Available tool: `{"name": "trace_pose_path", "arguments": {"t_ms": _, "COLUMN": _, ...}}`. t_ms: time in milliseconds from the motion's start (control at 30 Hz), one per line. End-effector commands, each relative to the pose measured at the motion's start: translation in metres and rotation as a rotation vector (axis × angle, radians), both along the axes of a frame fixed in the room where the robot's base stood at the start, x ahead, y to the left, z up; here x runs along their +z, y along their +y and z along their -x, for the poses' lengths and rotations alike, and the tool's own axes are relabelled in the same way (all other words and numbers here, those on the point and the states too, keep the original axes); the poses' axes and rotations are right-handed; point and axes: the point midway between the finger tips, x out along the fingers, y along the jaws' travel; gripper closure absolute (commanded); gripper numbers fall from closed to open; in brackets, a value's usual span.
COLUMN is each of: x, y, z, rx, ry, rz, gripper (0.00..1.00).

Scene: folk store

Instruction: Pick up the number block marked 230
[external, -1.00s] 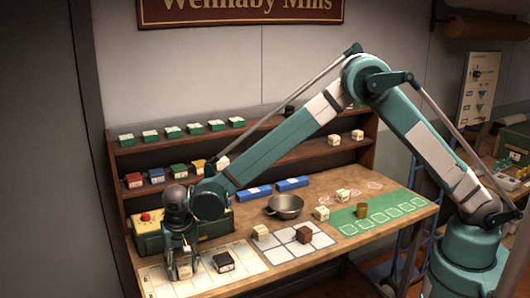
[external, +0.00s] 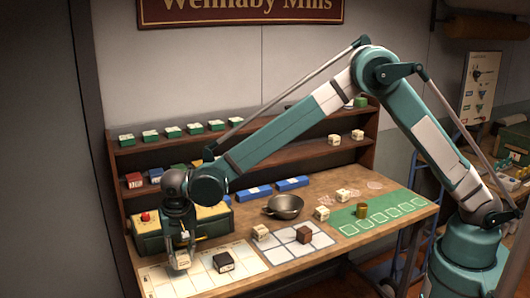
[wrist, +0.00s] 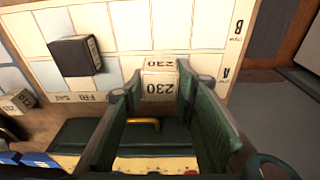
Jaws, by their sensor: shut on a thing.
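The number block marked 230 (wrist: 158,88) is a cream cube with dark digits, seen between my gripper's fingers in the wrist view. In the external view the block (external: 181,262) shows at the lower end of my gripper (external: 181,250), over the left part of the white gridded sheet (external: 152,281). My gripper (wrist: 160,85) is shut on the block, one green-padded finger on each side. The block appears level. The exact gap between it and the sheet is hard to judge.
A black block (external: 223,262) sits on the sheet close to the right. A green box with a red button (external: 145,217) stands just behind my gripper. A metal bowl (external: 285,206) and more cream blocks (external: 260,232) lie further right. Shelves (external: 150,155) stand behind.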

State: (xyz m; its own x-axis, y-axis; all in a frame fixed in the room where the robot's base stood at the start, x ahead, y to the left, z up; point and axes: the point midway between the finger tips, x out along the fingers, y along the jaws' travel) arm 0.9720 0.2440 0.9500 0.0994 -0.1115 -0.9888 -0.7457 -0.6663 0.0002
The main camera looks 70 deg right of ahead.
Motion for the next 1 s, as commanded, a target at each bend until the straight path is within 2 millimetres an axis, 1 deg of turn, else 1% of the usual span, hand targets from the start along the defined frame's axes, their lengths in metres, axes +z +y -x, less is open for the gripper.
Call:
{"name": "trace_pose_path", "arguments": {"t_ms": 33, "x": 0.009, "y": 0.0, "z": 0.0, "rx": 0.0, "ry": 0.0, "rz": 0.0, "gripper": 0.84}}
{"name": "trace_pose_path", "arguments": {"t_ms": 200, "x": 0.032, "y": 0.0, "z": 0.0, "rx": 0.0, "ry": 0.0, "rz": 0.0, "gripper": 0.84}}
{"name": "trace_pose_path", "arguments": {"t_ms": 400, "x": 0.048, "y": 0.0, "z": 0.0, "rx": 0.0, "ry": 0.0, "rz": 0.0, "gripper": 0.84}}
{"name": "trace_pose_path", "arguments": {"t_ms": 533, "x": 0.05, "y": 0.0, "z": 0.0, "rx": 0.0, "ry": 0.0, "rz": 0.0, "gripper": 0.84}}
{"name": "trace_pose_path", "arguments": {"t_ms": 1000, "x": 0.05, "y": 0.0, "z": 0.0, "rx": 0.0, "ry": 0.0, "rz": 0.0, "gripper": 0.84}}
